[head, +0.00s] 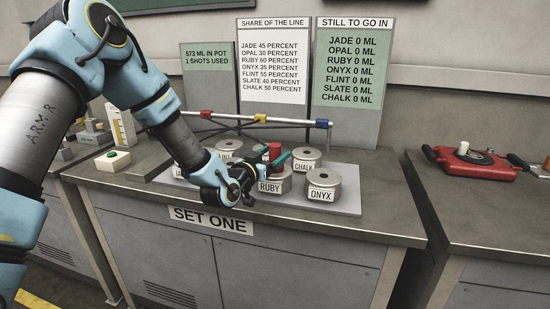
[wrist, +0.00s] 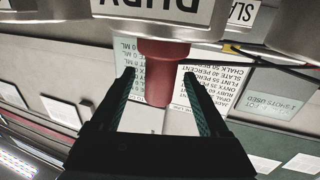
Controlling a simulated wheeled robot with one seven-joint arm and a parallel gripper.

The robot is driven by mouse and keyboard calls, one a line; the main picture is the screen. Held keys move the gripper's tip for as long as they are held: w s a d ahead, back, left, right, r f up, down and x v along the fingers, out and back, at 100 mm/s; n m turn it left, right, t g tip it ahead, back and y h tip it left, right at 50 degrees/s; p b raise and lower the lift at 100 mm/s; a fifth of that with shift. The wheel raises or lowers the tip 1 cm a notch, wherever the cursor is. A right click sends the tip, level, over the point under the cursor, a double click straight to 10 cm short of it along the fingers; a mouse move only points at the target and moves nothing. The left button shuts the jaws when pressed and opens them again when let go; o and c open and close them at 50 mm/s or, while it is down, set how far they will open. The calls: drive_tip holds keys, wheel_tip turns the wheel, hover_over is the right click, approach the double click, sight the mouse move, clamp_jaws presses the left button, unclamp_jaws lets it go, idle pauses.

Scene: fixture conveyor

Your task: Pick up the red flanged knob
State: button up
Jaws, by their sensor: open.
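The red flanged knob (head: 275,152) stands upright on the lid of the silver canister labelled RUBY (head: 270,187). In the wrist view, which is upside down, the knob (wrist: 160,78) has a wider flange next to the canister and a narrower stem. My gripper (head: 270,163) is open, with its teal fingers at the knob. In the wrist view my gripper (wrist: 159,76) has one finger on each side of the stem, with a visible gap on both sides. The far side of the knob is hidden.
Canisters labelled ONYX (head: 323,185) and CHALK (head: 306,159) stand close to the right and behind on a grey tray (head: 345,207). Other canisters are partly behind my arm. A rail with coloured blocks (head: 260,118) runs behind. Sign boards (head: 352,110) stand at the back.

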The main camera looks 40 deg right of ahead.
drive_tip(key=shift+w+d, duration=0.15)
drive_tip(key=shift+d, duration=0.3)
clamp_jaws()
idle(0.3)
